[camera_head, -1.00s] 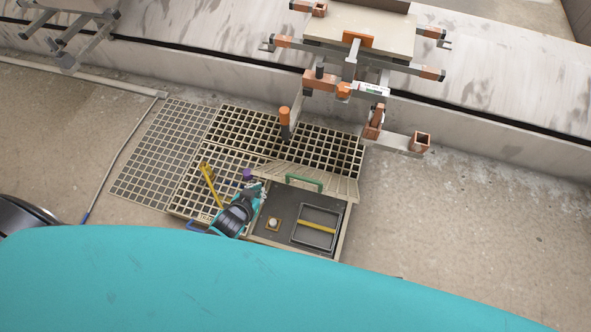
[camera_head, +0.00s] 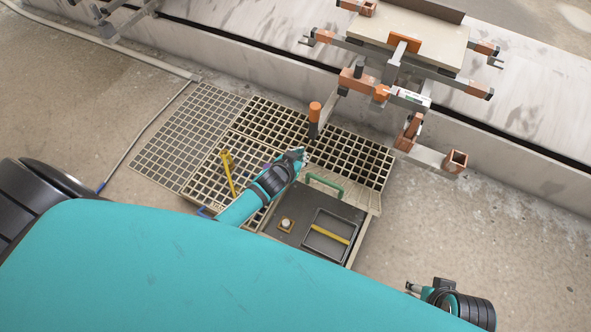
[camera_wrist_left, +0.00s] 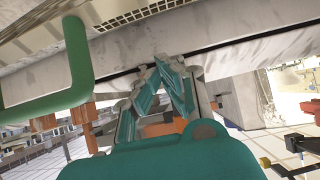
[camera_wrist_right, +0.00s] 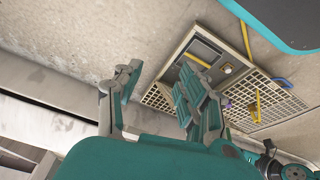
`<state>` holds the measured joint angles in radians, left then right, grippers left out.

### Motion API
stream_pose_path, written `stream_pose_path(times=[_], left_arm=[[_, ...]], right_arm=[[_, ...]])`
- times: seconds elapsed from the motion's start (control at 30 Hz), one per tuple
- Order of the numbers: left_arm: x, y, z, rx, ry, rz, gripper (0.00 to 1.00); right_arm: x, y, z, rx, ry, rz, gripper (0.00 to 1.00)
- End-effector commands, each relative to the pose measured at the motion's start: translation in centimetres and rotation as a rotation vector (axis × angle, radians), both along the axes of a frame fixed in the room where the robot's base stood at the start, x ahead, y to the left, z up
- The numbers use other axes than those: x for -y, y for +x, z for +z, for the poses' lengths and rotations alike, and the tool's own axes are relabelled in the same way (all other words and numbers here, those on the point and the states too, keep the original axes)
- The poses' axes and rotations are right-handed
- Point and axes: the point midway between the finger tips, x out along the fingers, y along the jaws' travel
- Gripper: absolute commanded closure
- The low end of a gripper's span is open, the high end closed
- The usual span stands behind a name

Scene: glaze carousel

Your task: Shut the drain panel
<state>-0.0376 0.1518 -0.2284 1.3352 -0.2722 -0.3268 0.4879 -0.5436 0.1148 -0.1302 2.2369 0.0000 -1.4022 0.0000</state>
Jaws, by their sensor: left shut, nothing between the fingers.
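The drain panel (camera_head: 362,197) is a beige slatted lid at the far side of a dark recess (camera_head: 290,208). It stands open, leaving the recess uncovered. Its green handle (camera_head: 325,186) also shows large at the left of the left wrist view (camera_wrist_left: 78,62). My left gripper (camera_head: 300,155) is shut and empty, just left of the handle and apart from it in the head view. In the left wrist view its fingertips (camera_wrist_left: 165,62) meet. My right gripper (camera_wrist_right: 160,68) is open and empty; the head view shows it (camera_head: 412,287) low at the right, away from the panel.
The recess holds a dark frame (camera_head: 327,236) with a yellow bar and a small white knob (camera_head: 286,223). Floor gratings (camera_head: 190,130) lie left and behind, with a yellow tool (camera_head: 228,175). An orange-topped post (camera_head: 315,115) and a metal rack (camera_head: 390,95) stand behind. Floor at right is clear.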

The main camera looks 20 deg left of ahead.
Motion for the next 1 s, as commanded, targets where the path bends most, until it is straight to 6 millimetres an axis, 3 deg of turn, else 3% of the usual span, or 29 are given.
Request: stream_pose_path(times=[0.1, 0.3, 0.87, 1.0], left_arm=[[0.0, -1.9, -1.5, -0.004, -0.001, 0.0, 1.0], [0.0, -3.2, -2.3, -0.002, 0.0, -0.001, 1.0], [-0.2, -3.4, -2.5, 0.003, -0.001, -0.001, 1.0], [-0.5, -3.6, -2.9, 0.013, -0.001, 0.001, 1.0]], right_arm=[[0.1, -0.2, 1.3, 0.009, 0.0, -0.001, 0.6], [0.1, -0.5, 2.8, 0.015, 0.0, -0.002, 0.6], [0.2, -0.6, 3.1, 0.016, 0.0, -0.002, 0.6], [0.2, -1.3, 4.9, 0.028, 0.002, -0.003, 0.6]])
